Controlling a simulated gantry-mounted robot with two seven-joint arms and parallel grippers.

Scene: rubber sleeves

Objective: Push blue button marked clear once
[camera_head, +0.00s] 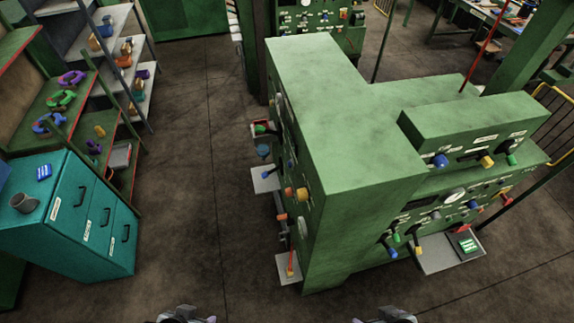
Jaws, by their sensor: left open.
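A large green machine (345,130) stands right of centre with controls on its left and front faces. A blue knob or button (440,160) is on its raised upper panel, beside a yellow one. Smaller blue controls show lower on the front panel (473,204) and at its lower left (392,252). The labels are too small to read, so I cannot tell which is marked clear. My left gripper (187,315) is open at the bottom edge, mostly cut off and well away from the machine. My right gripper (395,315) is also mostly cut off there; its fingers are not clear.
A teal drawer cabinet (75,225) stands at the left, with shelves (118,135) of coloured parts behind it. A small grey shelf (440,262) juts from the machine's front. A yellow railing (550,95) is at the right. The floor (215,190) between cabinet and machine is clear.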

